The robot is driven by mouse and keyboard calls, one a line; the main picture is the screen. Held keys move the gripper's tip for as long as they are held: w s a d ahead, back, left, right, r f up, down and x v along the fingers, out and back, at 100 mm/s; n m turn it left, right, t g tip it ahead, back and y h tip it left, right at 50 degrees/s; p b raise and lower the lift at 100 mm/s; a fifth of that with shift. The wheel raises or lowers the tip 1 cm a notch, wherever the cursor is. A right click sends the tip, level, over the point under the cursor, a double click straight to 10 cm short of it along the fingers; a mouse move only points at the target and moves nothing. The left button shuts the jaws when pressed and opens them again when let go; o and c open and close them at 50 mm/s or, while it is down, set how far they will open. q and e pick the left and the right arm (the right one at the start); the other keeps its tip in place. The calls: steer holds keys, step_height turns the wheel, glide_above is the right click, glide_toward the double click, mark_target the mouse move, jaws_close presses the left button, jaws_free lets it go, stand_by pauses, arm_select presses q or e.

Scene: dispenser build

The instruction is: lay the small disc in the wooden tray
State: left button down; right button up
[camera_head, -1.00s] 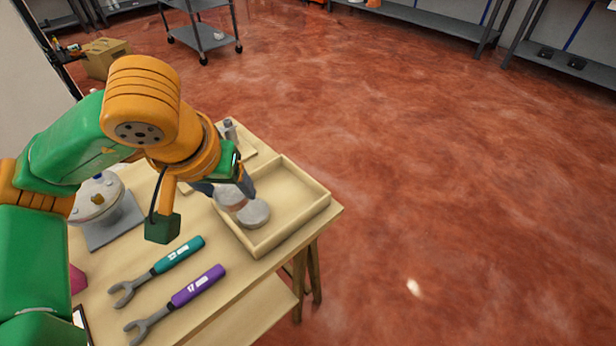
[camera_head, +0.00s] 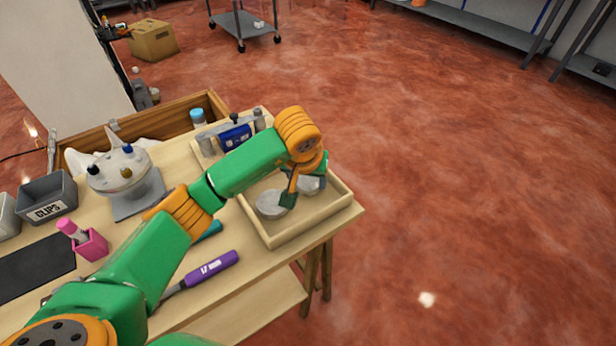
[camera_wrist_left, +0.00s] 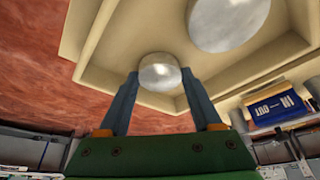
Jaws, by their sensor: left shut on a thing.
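The small disc (camera_wrist_left: 159,71) is a round silver-grey piece between the fingers of my left gripper (camera_wrist_left: 160,78) in the left wrist view. In the head view the small disc (camera_head: 309,186) shows partly behind my wrist, within the right part of the wooden tray (camera_head: 311,228). My left gripper (camera_head: 304,190) is shut on it; I cannot tell whether the disc touches the tray floor. A larger grey disc (camera_head: 270,204) lies in the tray to the left and also shows in the left wrist view (camera_wrist_left: 229,22). My right gripper is not in view.
A blue-labelled device (camera_head: 235,137) stands behind the tray. A purple-handled wrench (camera_head: 208,269) lies in front. A round-topped fixture (camera_head: 122,172), a pink holder (camera_head: 90,244) and a grey clips bin (camera_head: 47,199) stand to the left. The table ends just right of the tray.

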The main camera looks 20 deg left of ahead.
arm_select(q)
steer(key=shift+f+b, duration=0.2)
steer(key=shift+b, duration=0.1)
steer(key=shift+c, duration=0.3)
jaws_free()
steer(key=shift+r, duration=0.1)
steer(key=shift+r+p, duration=0.3)
steer(key=shift+r, duration=0.05)
steer(key=p+v, duration=0.1)
steer(key=v, duration=1)
steer(key=shift+s+r, duration=0.25)
